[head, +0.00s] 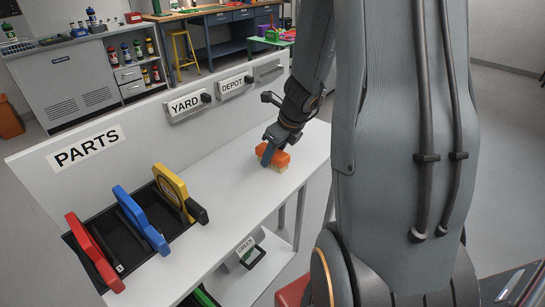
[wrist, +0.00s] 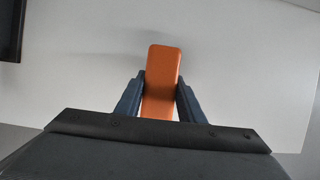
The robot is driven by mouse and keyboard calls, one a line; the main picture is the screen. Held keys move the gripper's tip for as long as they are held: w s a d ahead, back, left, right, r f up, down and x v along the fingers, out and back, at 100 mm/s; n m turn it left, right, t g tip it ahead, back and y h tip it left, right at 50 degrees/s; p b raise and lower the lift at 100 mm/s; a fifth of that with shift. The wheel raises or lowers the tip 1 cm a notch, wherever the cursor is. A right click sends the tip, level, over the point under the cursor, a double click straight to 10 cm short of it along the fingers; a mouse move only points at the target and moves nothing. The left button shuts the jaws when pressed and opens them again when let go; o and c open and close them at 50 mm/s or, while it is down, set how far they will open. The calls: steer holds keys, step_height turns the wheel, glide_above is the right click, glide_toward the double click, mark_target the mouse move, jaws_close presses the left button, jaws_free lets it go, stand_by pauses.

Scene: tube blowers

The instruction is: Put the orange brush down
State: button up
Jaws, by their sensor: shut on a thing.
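The orange brush (head: 273,156) has an orange back and pale bristles that point down. It is at the right part of the white bench top (head: 225,185) in the head view. My gripper (head: 268,150) is shut on the brush from above. In the wrist view the orange back of the brush (wrist: 162,80) sticks out between the two dark blue fingers of my gripper (wrist: 160,100). The bristles are at or just above the bench top; I cannot tell whether they touch.
A black tray (head: 130,262) holds red (head: 92,252), blue (head: 140,220) and yellow (head: 173,190) tools at the bench's left. An upright panel with PARTS (head: 87,147), YARD (head: 186,104) and DEPOT (head: 232,85) signs runs along the back. The bench between tray and brush is clear.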

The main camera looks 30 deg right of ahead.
steer(key=shift+f, duration=0.15)
steer(key=shift+f+b, duration=0.25)
steer(key=shift+b, duration=0.05)
steer(key=o, duration=0.9)
steer(key=shift+o, duration=0.2)
steer(key=shift+r, duration=0.15)
